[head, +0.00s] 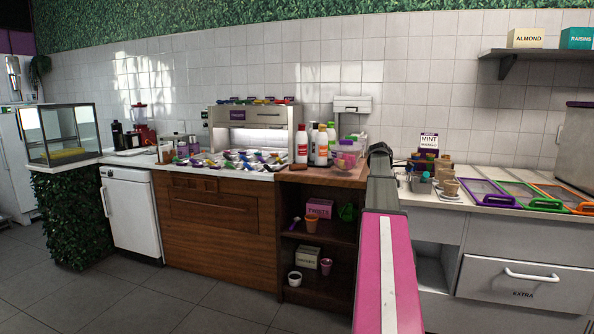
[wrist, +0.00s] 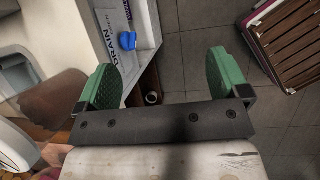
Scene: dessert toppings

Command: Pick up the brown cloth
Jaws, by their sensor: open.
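I cannot clearly make out the brown cloth. A small flat brown patch (head: 298,167), possibly the cloth, lies near the counter's front edge by the bottles in the head view. In the wrist view, a brown rounded surface (wrist: 58,98) shows left of the left finger; I cannot tell whether it is cloth or wood. My gripper (wrist: 160,62) is open, its two green-padded fingers wide apart with nothing between them, above the floor and a cabinet side. In the head view my pink arm reaches toward the counter and the fingers cannot be made out.
Several bottles (head: 321,146) and a clear container (head: 346,158) stand on the wooden counter. Open shelves (head: 325,236) below hold pots and boxes. Framed trays (head: 487,193) lie at right. A blue item (wrist: 127,41) and a slatted brown crate (wrist: 292,38) show in the wrist view.

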